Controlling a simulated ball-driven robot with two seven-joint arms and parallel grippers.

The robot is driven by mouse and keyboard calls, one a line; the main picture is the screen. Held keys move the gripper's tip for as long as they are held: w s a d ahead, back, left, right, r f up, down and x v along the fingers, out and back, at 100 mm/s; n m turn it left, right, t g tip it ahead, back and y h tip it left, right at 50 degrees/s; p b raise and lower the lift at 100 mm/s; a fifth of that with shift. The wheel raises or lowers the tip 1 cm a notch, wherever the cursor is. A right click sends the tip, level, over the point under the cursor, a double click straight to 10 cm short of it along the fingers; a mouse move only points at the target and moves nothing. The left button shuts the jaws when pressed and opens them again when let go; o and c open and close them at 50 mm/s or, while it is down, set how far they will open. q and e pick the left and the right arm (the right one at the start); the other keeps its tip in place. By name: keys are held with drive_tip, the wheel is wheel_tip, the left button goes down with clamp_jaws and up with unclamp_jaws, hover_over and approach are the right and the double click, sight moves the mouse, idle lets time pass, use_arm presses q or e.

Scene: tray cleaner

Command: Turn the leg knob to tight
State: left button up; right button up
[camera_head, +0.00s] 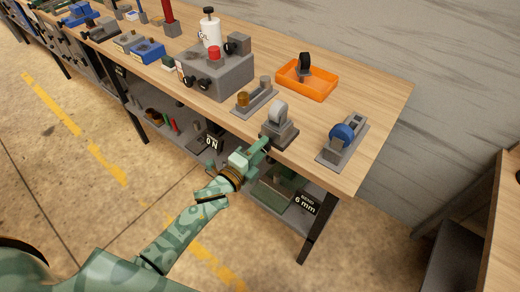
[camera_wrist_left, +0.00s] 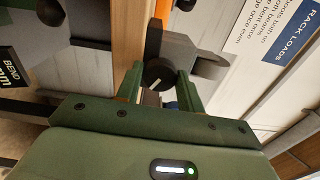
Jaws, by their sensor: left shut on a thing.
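The leg knob (camera_wrist_left: 157,76) is a round black knob with a white pointer line, seen in the left wrist view between my fingertips. The line points up and slightly left in that picture. My left gripper (camera_wrist_left: 160,88) is shut on the knob, one green finger on each side. In the head view my left gripper (camera_head: 262,146) reaches the front edge of the workbench (camera_head: 375,120), just below a grey device with a rounded top (camera_head: 278,113). The knob cannot be made out there. My right gripper is not in view.
An orange tray (camera_head: 317,93), a grey fixture with a blue wheel (camera_head: 342,135) and a grey box with black knobs (camera_head: 222,82) stand on the bench. A "BEND 6 mm" sign (camera_head: 305,203) is on the lower shelf. The floor in front is clear.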

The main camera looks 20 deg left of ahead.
use_arm(q)
drive_tip(key=shift+f, duration=0.1)
drive_tip(key=o, duration=1)
drive_tip(key=v, duration=1.6)
drive_tip(key=shift+s+p, duration=0.2)
drive_tip(key=shift+p, duration=0.15)
